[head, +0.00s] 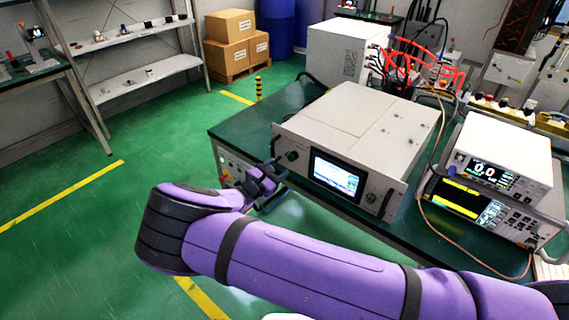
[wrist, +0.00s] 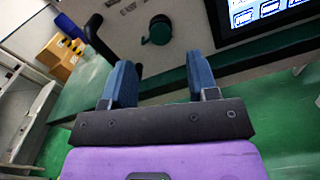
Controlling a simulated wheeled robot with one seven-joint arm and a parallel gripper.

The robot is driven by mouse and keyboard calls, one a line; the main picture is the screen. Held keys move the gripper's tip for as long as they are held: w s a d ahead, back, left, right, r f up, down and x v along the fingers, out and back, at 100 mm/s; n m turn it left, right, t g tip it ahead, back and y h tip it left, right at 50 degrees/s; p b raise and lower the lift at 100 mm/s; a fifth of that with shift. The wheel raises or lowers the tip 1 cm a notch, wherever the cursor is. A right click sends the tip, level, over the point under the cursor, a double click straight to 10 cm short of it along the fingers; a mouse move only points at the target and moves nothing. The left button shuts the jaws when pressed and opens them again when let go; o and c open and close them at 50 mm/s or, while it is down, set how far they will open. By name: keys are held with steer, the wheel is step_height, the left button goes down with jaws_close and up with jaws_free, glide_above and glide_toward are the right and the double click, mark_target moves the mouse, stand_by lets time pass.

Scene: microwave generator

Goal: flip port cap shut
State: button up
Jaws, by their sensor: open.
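The microwave generator (head: 352,125) is a light grey box on the green bench, with a lit screen on its front. A small dark round fitting, which looks like the capped port (head: 291,155), sits on the front panel left of the screen. In the wrist view the port (wrist: 159,32) is dark green and black; I cannot tell how its cap stands. My gripper (head: 263,184) is in front of the panel's left part, below the port. In the wrist view my gripper (wrist: 160,72) has its two blue fingers apart and nothing between them, with the port beyond the fingertips.
A black handle (wrist: 96,38) stands out from the panel left of the port. The screen (wrist: 265,14) is to the right. Stacked instruments (head: 495,175) stand on the bench at right. Cardboard boxes (head: 232,40) are at the back. The green floor at left is largely clear.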

steer(key=shift+v, duration=2.55)
steer(key=w+d+r+m+g, duration=0.1)
steer(key=d+r+m+g, duration=0.85)
steer(key=d+r, duration=0.55)
steer(key=s+d+r+m+g+y, duration=0.2)
steer(key=s+d+r+m+y, duration=0.15)
steer(key=d+r, duration=0.3)
steer(key=s+d+r+m+g+y, duration=0.2)
steer(key=s+d+r+m, duration=0.15)
steer(key=d+r, duration=0.35)
steer(key=s+d+r+m+t+y, duration=0.1)
steer(key=s+d+r+m+y, duration=0.1)
steer(key=s+d+r, duration=0.35)
steer(key=s+d+r+m+t+y, duration=0.1)
steer(key=s+d+r+m+y, duration=0.15)
steer(key=s+r, duration=0.5)
steer(key=s+r+m+t+y, duration=0.1)
steer(key=s+r+m+t, duration=0.1)
steer(key=s, duration=1.3)
steer(key=shift+d+r+m+t, duration=0.35)
steer(key=shift+d+r+m, duration=0.15)
steer(key=shift+m, duration=0.5)
